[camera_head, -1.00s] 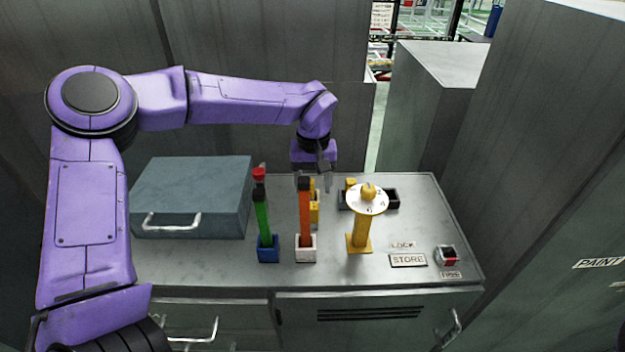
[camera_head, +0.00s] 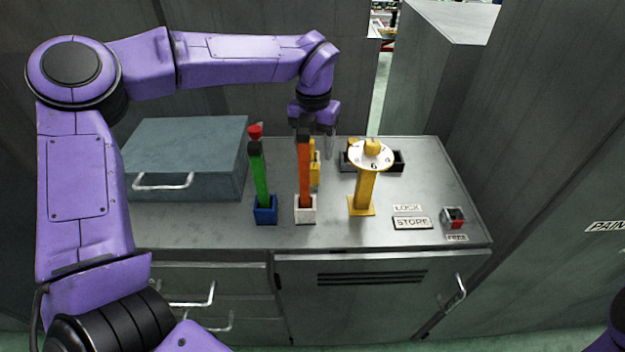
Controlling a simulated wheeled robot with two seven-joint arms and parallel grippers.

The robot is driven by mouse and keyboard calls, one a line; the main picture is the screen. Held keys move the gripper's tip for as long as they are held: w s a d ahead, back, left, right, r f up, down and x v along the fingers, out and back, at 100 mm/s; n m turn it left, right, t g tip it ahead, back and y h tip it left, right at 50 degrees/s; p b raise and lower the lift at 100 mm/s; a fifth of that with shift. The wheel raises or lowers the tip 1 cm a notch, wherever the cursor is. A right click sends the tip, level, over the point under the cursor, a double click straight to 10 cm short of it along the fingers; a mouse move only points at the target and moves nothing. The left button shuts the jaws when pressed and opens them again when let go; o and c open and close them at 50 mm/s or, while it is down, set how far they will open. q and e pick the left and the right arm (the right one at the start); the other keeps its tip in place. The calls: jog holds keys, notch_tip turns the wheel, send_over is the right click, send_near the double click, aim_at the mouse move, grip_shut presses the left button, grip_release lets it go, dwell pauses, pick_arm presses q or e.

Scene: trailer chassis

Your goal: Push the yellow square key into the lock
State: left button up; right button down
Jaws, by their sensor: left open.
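A yellow post (camera_head: 364,190) stands on a square yellow foot on the bench and carries a white dial disc with a yellow knob (camera_head: 372,147) on top. Another yellow piece (camera_head: 315,168) stands behind the orange handle, partly hidden by it. I cannot tell for sure which yellow part is the square key. No contact can be made out. My right gripper is not in view.
An orange handle (camera_head: 305,175) stands in a white holder and a green one (camera_head: 261,180) in a blue holder. A grey-blue case (camera_head: 200,150) sits at left. A dark holder (camera_head: 397,161) is behind the post. A small red-fronted box (camera_head: 455,218) is at right.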

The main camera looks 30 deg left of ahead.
aim_at(313, 177)
pick_arm(q)
jog(key=n, duration=1.2)
jog(key=shift+r, duration=0.1)
jog(key=n, duration=0.3)
jog(key=shift+s+n, duration=0.1)
jog(key=shift+n, duration=0.3)
jog(key=n, duration=0.6)
jog(key=shift+f+n, duration=0.3)
notch_tip(313, 177, down, 9)
jog(key=p, duration=0.3)
jog(key=shift+f, duration=0.15)
jog(key=shift+a+f, duration=0.1)
jog(key=shift+f, duration=0.25)
grip_shut()
